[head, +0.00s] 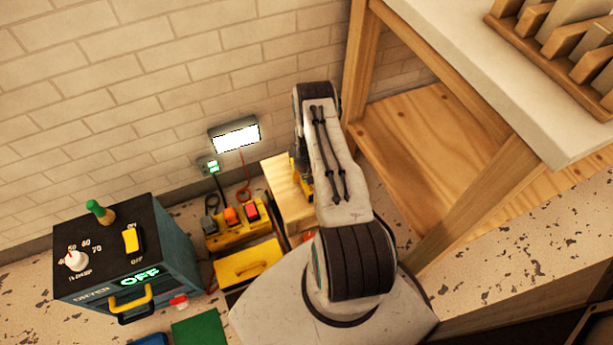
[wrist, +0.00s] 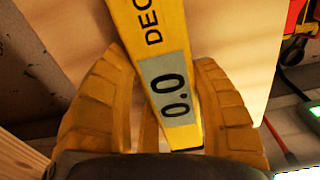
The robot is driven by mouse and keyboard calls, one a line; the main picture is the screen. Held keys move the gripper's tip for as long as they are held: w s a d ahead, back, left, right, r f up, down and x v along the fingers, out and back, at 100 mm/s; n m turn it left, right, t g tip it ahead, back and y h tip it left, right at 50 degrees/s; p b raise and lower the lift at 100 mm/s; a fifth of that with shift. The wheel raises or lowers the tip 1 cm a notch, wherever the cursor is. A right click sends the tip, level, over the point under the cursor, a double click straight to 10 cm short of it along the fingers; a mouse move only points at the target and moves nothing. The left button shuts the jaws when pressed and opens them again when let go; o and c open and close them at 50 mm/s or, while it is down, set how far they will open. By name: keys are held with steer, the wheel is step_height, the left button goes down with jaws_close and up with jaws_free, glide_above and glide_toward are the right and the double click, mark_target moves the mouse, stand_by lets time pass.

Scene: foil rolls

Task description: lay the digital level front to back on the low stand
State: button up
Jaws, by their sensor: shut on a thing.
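The digital level (wrist: 175,85) is a yellow bar with a grey display reading 0.0, seen in the wrist view. My gripper (wrist: 163,62) is shut on it, with a ribbed yellow finger on each side. The level runs up the wrist picture, and its far end is cut off. The low stand (head: 285,188) is a pale wooden block near the wall in the head view, partly hidden by my arm. Its pale top (wrist: 235,50) also shows behind the level in the wrist view. I cannot tell whether the level touches it.
A dryer box (head: 125,250) with knobs and an OFF display stands at left. Beside the stand are a yellow switch unit (head: 237,232) and a yellow-topped box (head: 247,262). A lit panel (head: 236,138) hangs on the brick wall. A wooden bench (head: 480,70) stands close at right.

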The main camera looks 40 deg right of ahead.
steer(key=shift+f+b, duration=0.35)
steer(key=o, duration=1.3)
